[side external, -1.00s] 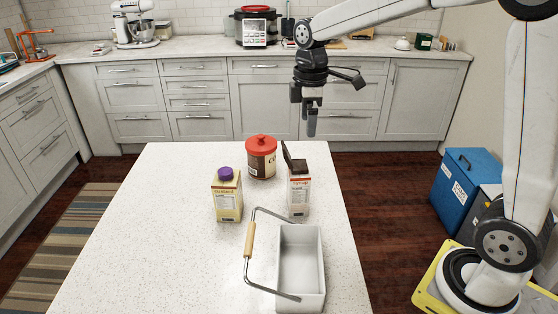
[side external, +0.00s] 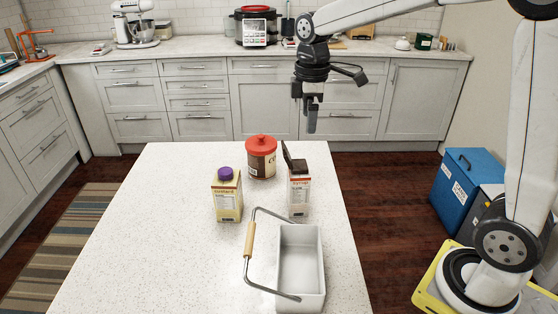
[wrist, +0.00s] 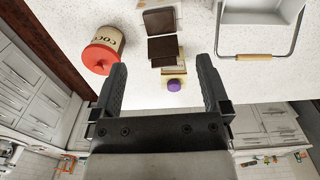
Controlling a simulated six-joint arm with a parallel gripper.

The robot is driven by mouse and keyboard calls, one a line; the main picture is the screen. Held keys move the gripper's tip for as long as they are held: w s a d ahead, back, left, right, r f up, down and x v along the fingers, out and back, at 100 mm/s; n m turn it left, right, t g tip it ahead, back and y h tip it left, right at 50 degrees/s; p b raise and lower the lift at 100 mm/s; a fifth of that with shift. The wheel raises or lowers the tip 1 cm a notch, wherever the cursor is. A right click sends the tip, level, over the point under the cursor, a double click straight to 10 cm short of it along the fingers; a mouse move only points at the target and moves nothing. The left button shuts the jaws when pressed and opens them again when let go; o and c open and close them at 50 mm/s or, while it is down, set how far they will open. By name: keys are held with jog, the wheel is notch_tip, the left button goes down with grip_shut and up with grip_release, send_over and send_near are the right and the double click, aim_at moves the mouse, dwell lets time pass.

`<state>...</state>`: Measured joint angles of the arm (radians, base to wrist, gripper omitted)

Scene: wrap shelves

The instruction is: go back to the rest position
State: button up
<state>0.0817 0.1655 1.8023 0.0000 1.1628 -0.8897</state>
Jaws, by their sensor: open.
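My gripper (side external: 311,112) hangs above the far right part of the white island, higher than the cartons and the canister. In the wrist view my gripper (wrist: 160,85) shows two dark fingers spread apart with nothing between them. My arm reaches in from the upper right of the side view.
On the island (side external: 180,255) stand a red-lidded cocoa canister (side external: 262,160), a custard carton (side external: 227,197) with a purple cap, another carton (side external: 299,193) with a raised dark lid, and a white basket (side external: 313,270) with a wooden-gripped handle. The air around my gripper is clear.

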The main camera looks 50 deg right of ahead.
jog(key=s+a+f+m+t, duration=0.2)
jog(key=s+a+f+m, duration=0.1)
jog(key=s+f+m, duration=0.6)
jog(key=s+f, duration=0.3)
jog(key=f, duration=0.3)
jog(key=shift+s+a, duration=0.15)
jog(key=shift+s, duration=0.25)
dwell(0.8)
jog(key=shift+c, duration=0.6)
notch_tip(320, 180, up, 15)
jog(key=n+g, duration=0.2)
jog(key=n, duration=0.7)
send_over(284, 146)
jog(key=shift+w+d+r, duration=0.15)
jog(key=shift+d+r, duration=0.05)
jog(key=shift+w+r+n, duration=0.3)
jog(key=shift+r, duration=0.4)
